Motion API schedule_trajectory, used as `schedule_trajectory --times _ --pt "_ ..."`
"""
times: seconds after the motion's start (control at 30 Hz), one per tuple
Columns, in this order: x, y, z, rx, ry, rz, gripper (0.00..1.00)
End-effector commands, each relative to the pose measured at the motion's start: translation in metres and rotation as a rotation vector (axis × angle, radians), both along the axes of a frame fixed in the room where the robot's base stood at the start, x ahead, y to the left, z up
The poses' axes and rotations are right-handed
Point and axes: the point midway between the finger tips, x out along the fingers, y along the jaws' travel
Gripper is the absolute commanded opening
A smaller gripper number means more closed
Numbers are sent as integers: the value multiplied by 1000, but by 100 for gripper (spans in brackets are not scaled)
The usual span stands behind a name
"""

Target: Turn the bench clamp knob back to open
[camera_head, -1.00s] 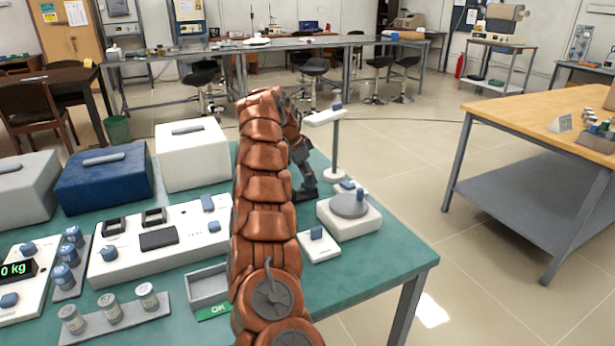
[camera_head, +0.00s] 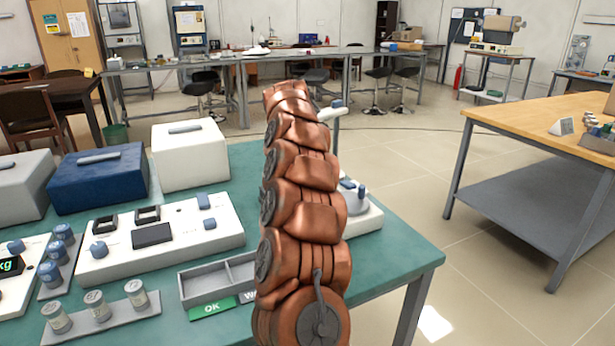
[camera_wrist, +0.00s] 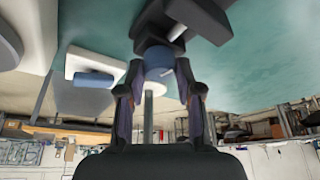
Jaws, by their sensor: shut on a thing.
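In the wrist view, which is upside down, my gripper (camera_wrist: 160,78) has its two dark fingers on either side of a blue knob (camera_wrist: 158,58). It is shut on this knob. The knob sits at the dark grey bench clamp (camera_wrist: 205,18), which has a pale bar across it and lies over the green bench top. How far the knob is turned cannot be told. In the head view my arm hides the clamp, the knob and my gripper.
A white post stand (camera_head: 337,112) and a white device with a round plate (camera_head: 365,217) stand close behind my arm. A grey two-part tray (camera_head: 205,284) and a white control panel (camera_head: 170,240) lie to the left. The green bench (camera_head: 390,262) is bare at its front right.

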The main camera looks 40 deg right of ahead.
Motion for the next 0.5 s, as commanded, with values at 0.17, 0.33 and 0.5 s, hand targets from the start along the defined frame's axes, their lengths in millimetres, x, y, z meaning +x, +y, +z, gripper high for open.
schedule_trajectory --times 0.17,0.33,0.5 --pt "-1 0 2 1 -1 90 0" --pt "0 0 1 0 -1 142 0" --pt "0 0 1 -1 -2 165 0"
